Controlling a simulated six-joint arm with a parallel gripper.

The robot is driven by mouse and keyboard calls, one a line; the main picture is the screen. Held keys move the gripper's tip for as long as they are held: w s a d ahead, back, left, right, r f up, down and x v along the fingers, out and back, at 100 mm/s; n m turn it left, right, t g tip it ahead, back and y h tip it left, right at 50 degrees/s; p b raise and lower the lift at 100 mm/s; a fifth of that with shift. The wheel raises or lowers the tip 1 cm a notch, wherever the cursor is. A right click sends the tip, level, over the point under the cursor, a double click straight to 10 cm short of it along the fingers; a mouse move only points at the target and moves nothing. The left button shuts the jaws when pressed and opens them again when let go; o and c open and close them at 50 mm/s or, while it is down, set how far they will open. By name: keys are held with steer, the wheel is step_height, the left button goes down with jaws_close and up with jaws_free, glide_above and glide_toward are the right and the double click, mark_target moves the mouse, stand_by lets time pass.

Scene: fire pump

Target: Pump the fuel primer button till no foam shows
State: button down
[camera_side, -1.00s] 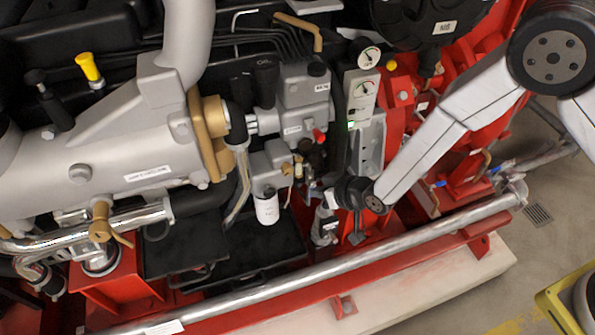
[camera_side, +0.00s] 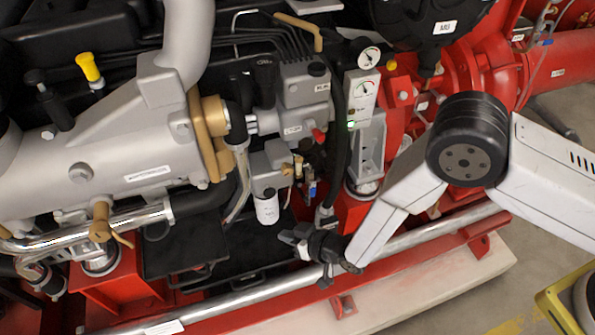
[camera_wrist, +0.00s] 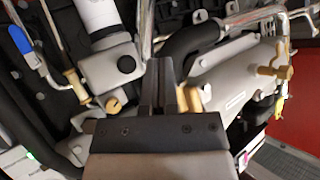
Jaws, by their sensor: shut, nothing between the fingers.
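A grey fuel filter head (camera_side: 270,165) with a white filter canister (camera_side: 267,208) below it sits on the engine's side. In the wrist view, the filter head (camera_wrist: 110,70) carries a round black button (camera_wrist: 127,64), likely the primer button, and the white canister (camera_wrist: 97,14) is above it. My gripper (camera_side: 284,236) is low in front of the engine, just below and right of the canister in the side view. I see no foam.
A blue-handled valve (camera_side: 312,188) and brass fittings (camera_side: 292,168) are right of the filter. A silver pipe (camera_side: 265,298) runs along the red frame (camera_side: 375,268) at the front. A black tray (camera_side: 255,240) lies below the filter.

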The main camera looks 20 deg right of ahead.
mark_target(268, 196)
steer(key=shift+w, duration=0.15)
steer(key=w, duration=0.8)
steer(key=shift+w, duration=0.3)
steer(key=shift+w, duration=0.25)
stand_by(2.2)
steer(key=shift+w+r, duration=0.1)
steer(key=shift+w, duration=1)
stand_by(1.7)
steer(key=shift+s, duration=1.35)
steer(key=shift+s, duration=0.2)
